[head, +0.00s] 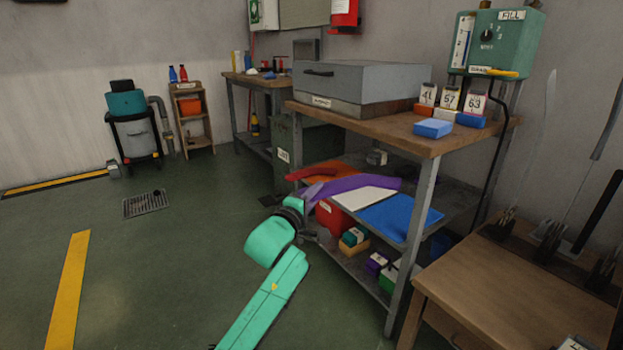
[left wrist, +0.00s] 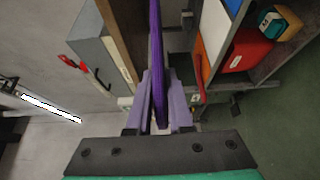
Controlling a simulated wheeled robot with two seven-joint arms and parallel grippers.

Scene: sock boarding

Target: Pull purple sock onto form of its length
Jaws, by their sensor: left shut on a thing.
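The purple sock (head: 355,186) stretches to the right from my left gripper (head: 308,192), in front of or over the lower shelf of the workbench. In the left wrist view the sock (left wrist: 157,50) runs edge-on between the two pale purple fingers, which are shut on it. Upright thin forms stand at the right: a pale one (head: 546,150), a grey one (head: 606,115) and a black one (head: 597,215). Their feet are in dark clamps on a low wooden table (head: 500,300). My left gripper is well to the left of them. My right gripper is not in view.
The workbench (head: 440,138) carries a grey box (head: 360,82), a blue block (head: 433,128) and cards reading 41, 57 and 63 (head: 475,103). Its shelves hold red, white and blue (head: 400,218) flat items and small boxes. The green floor at left is open.

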